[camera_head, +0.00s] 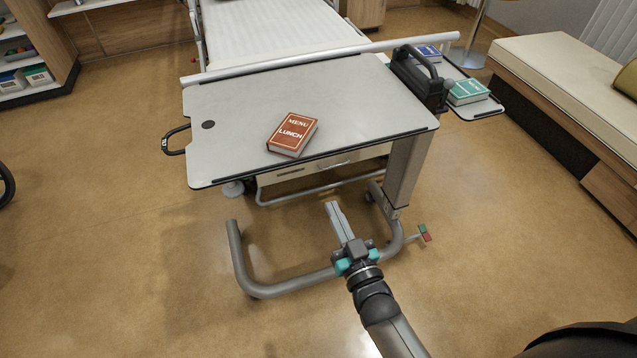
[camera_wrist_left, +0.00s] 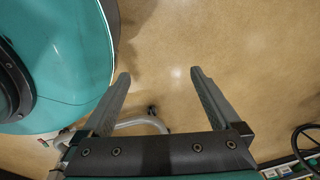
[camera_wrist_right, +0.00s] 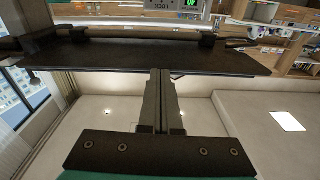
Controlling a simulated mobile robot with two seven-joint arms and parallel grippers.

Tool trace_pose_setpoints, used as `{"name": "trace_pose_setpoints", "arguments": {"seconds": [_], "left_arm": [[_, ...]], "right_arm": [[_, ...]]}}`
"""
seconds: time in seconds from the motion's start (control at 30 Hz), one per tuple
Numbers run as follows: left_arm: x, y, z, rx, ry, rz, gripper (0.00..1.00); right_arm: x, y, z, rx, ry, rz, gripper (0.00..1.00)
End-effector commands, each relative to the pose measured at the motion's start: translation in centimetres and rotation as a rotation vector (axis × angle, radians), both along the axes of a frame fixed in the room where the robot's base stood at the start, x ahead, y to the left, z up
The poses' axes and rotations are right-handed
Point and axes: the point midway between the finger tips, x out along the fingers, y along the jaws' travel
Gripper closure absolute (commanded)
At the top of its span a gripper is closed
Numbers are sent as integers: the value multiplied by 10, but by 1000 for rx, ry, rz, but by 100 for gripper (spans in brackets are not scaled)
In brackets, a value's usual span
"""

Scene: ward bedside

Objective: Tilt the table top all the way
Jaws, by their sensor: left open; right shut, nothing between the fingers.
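The grey overbed table top (camera_head: 240,90) looks flat or nearly flat in the head view. A red lunch menu book (camera_head: 293,134) rests on it near the front edge. A black loop handle (camera_head: 174,141) sticks out from its left edge. My right gripper (camera_head: 332,205) is shut and empty, in front of and apparently below the front edge, pointing toward the table. In the right wrist view, its fingertips (camera_wrist_right: 160,72) are close to a dark panel (camera_wrist_right: 110,60), probably the table's underside; contact is unclear. My left gripper (camera_wrist_left: 160,75) is open and empty over floor, outside the head view.
The table's grey post (camera_head: 407,170) and curved floor frame (camera_head: 240,262) stand around my right gripper. Red and green pedals (camera_head: 424,233) are at the base. A side shelf holds a green book (camera_head: 467,91). A bed is behind; a padded bench (camera_head: 560,75) is right.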

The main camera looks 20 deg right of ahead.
Motion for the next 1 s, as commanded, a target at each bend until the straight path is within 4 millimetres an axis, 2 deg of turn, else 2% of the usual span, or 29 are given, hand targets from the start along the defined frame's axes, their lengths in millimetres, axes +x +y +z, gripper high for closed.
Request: {"name": "trace_pose_setpoints", "arguments": {"seconds": [0.03,0.1,0.2,0.27,0.47,0.87,1.0], "left_arm": [[11,-3,-10,-3,-24,-15,0],[18,-5,-14,-4,-39,-32,0],[25,-7,-17,-5,-54,-48,0],[27,-7,-17,-5,-59,-52,0],[32,-11,-16,-8,-61,-54,0],[54,-28,-10,-23,-63,-53,0],[64,-35,-5,-29,-63,-53,0]], "right_arm": [[1,-2,16,-4,-85,-8,100],[0,-7,40,-13,-177,-18,100],[-3,-10,61,-23,-257,-28,100],[-3,-11,68,-25,-282,-30,100],[16,-11,79,-26,-293,-31,100],[91,-8,104,-25,-290,-30,100],[91,-8,90,-25,-282,-30,100]]}}
